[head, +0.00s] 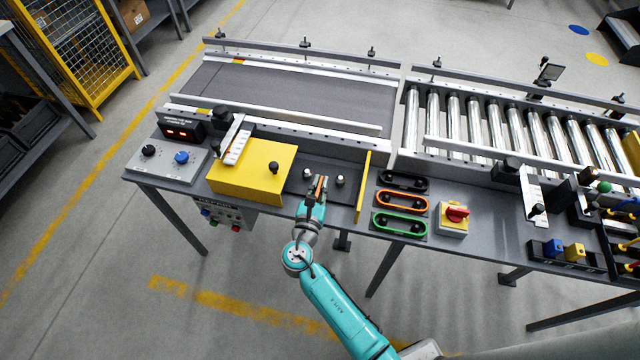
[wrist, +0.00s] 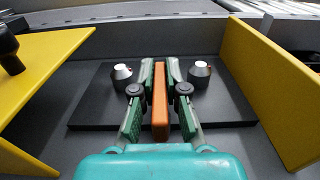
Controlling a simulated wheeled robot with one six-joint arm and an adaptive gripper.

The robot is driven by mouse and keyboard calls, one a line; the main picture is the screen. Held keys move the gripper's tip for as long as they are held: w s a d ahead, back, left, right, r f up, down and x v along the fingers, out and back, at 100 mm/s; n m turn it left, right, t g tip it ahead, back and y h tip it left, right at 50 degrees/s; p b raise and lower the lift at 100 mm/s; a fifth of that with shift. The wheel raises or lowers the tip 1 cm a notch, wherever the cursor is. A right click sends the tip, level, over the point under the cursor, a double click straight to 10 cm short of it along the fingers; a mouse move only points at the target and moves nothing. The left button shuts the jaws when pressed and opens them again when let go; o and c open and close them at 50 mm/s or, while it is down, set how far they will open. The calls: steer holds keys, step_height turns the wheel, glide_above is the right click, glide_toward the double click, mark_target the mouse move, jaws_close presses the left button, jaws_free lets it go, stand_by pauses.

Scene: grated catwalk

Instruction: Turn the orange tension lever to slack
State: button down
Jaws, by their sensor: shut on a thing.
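The orange tension lever (wrist: 160,103) stands between the fingers of my gripper (wrist: 160,78) in the wrist view, pointing straight along the picture. The green fingers are closed on its two sides. In the head view my gripper (head: 317,188) is over the dark plate between the yellow box and the upright yellow panel, with a bit of orange showing between its fingers. Two silver round posts, left (wrist: 122,72) and right (wrist: 199,71), stand on the black plate (wrist: 90,108), one on each side of the lever, apart from it. The lever's pivot is hidden. No slack marking is readable.
A yellow box (head: 255,170) stands close on the left and a yellow upright panel (head: 362,186) close on the right. A conveyor belt (head: 290,95) runs behind.

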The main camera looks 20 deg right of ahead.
steer(key=m+g+h, duration=0.3)
steer(key=g+h, duration=0.1)
steer(key=shift+s+d+m, duration=0.15)
steer(key=shift+d+m, duration=0.05)
steer(key=shift+m, duration=0.2)
steer(key=shift+s+d+m+g+h, duration=0.1)
steer(key=shift+s+m+g+h, duration=0.1)
steer(key=shift+m+g+h, duration=0.8)
steer(key=shift+s+d+m+g+h, duration=0.1)
steer(key=shift+s+m+g+h, duration=0.15)
steer(key=shift+m+g, duration=0.85)
steer(key=shift+g, duration=0.7)
steer(key=c, duration=1.2)
jaws_free()
steer(key=v, duration=1.2)
steer(key=shift+f, duration=0.1)
